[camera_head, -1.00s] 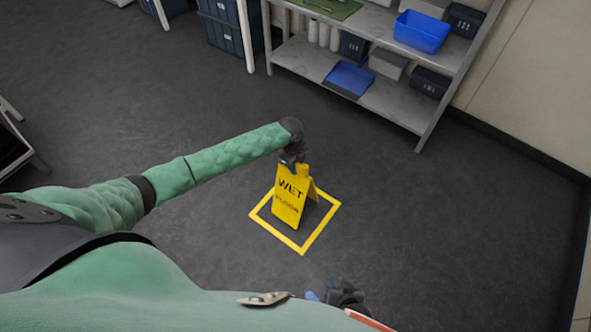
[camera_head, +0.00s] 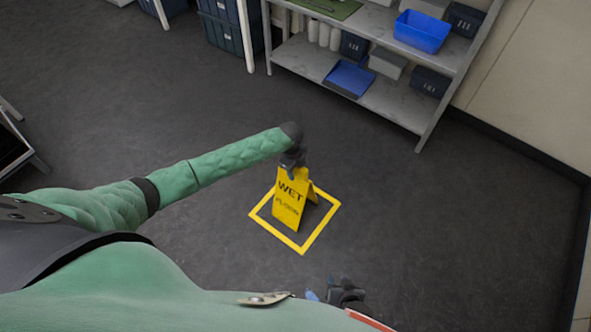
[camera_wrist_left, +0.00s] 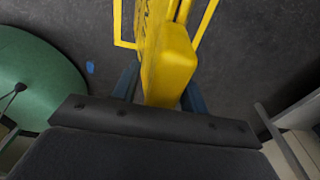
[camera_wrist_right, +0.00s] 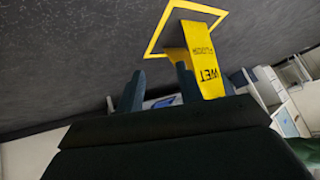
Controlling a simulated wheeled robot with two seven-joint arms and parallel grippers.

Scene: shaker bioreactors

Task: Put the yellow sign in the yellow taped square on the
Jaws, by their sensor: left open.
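The yellow wet floor sign (camera_head: 290,203) stands upright, its panels spread, inside the yellow taped square (camera_head: 325,224) on the dark floor. My left gripper (camera_head: 292,168) is at the top of the sign. In the left wrist view its open fingers lie on either side of the sign's top (camera_wrist_left: 168,65); any contact is hard to tell. My right gripper (camera_head: 342,295) is low in the head view, away from the sign. In the right wrist view its fingers (camera_wrist_right: 160,85) are apart and empty, with the sign (camera_wrist_right: 203,62) and square (camera_wrist_right: 153,40) beyond them.
A metal shelf rack (camera_head: 398,105) with a blue bin (camera_head: 421,32) and other boxes stands at the back. Dark blue crates (camera_head: 225,30) are at the back left. A wall (camera_head: 535,80) closes the right side. The floor around the square is clear.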

